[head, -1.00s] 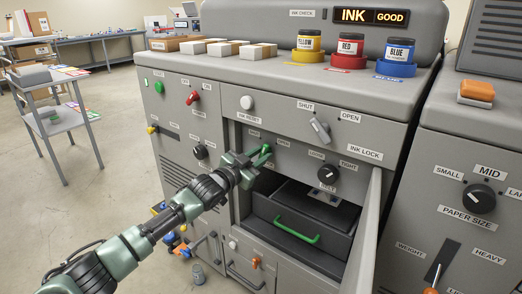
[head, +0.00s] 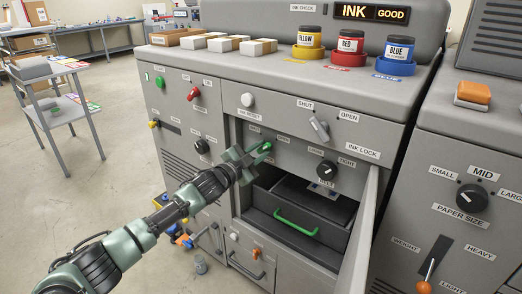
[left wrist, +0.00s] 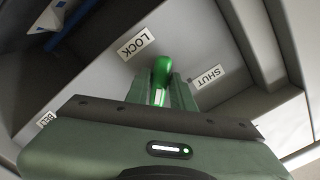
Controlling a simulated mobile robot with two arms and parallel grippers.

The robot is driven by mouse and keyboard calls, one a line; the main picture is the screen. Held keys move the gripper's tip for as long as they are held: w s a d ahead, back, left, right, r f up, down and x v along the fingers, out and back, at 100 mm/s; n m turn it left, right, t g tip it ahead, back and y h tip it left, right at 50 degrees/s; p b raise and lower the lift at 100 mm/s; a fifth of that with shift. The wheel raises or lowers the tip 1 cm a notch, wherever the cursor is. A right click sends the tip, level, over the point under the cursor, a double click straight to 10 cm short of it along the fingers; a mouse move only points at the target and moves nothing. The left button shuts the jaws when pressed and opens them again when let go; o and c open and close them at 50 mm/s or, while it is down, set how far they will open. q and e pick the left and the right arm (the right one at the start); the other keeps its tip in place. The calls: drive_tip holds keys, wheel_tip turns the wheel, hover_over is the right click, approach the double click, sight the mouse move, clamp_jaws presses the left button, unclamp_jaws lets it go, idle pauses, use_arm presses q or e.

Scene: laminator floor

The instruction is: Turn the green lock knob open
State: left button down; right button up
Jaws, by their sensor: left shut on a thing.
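The green lock knob (head: 265,147) sits on the grey panel inside the open recess of the machine, just above the dark drawer. My left gripper (head: 257,157) reaches in from the left and is shut on the knob, its fingers partly hiding it. In the left wrist view, the green knob (left wrist: 162,69) stands between the two finger pads (left wrist: 170,92). A LOCK label (left wrist: 136,44) lies to its upper left and a SHUT label (left wrist: 207,77) to its right. My right gripper is not in view.
A dark drawer with a green handle (head: 296,225) is below the knob. A black dial (head: 327,170) is to its right, and the ink lock lever (head: 319,128) is above. An open door (head: 372,225) stands at the recess's right edge. Free floor lies left.

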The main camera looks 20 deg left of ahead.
use_arm(q)
drive_tip(key=shift+f, duration=0.1)
drive_tip(key=c, duration=1.2)
unclamp_jaws()
drive_tip(key=shift+s+a, duration=0.1)
drive_tip(key=shift+s, duration=0.25)
drive_tip(key=v, duration=0.7)
drive_tip(key=shift+p, duration=0.4)
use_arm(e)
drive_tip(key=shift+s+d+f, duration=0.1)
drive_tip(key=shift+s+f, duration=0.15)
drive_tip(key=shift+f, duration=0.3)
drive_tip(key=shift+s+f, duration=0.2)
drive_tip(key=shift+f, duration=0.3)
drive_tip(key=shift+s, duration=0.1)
